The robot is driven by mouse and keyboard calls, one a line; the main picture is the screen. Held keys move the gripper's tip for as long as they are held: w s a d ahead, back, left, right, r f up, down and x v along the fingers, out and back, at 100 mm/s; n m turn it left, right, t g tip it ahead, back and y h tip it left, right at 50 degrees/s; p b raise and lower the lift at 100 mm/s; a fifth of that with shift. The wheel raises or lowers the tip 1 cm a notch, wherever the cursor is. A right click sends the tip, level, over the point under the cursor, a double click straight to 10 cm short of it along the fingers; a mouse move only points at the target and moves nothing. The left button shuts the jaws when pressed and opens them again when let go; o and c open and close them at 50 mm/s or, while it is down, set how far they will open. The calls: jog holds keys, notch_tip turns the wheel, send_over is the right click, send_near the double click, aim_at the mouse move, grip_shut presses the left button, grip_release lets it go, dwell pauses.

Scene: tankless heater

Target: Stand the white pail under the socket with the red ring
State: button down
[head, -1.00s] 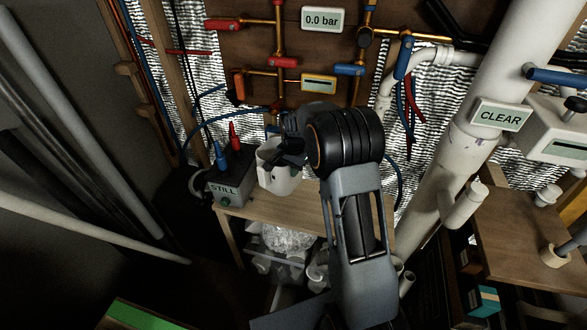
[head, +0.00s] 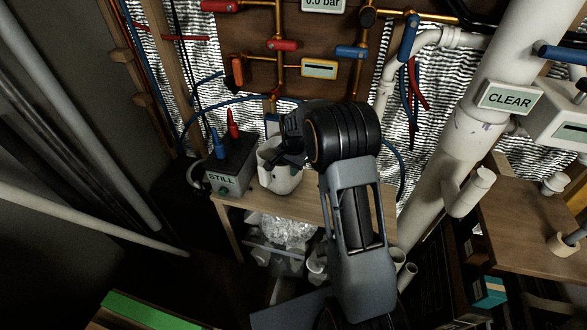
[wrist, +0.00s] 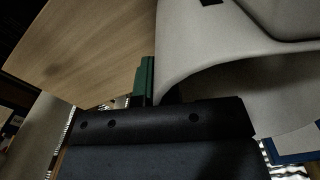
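The white pail (head: 280,180) is upright at the wooden bench, just right of the grey STILL box. I cannot tell whether it touches the bench top. My gripper (head: 287,152) is at the pail's upper right rim and appears shut on it; the dark wrist hides part of the rim. In the wrist view the pail (wrist: 225,50) fills the upper right, with a green finger pad (wrist: 145,80) against its edge. The other finger is hidden. I cannot make out a socket with a red ring in these frames.
The STILL box (head: 228,172) with red and blue plugs stands close left of the pail. The wooden bench (head: 315,203) has some bare top. Valves and copper pipes line the wall behind. A thick white pipe (head: 450,150) and the CLEAR sign (head: 509,97) stand right.

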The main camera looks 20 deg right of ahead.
jog(key=shift+f+b, duration=0.3)
jog(key=shift+f, duration=0.2)
jog(key=c, duration=1.2)
grip_release()
jog(key=shift+c, duration=0.2)
notch_tip(320, 180, up, 14)
jog(key=shift+f+p, duration=0.1)
jog(key=shift+p, duration=0.85)
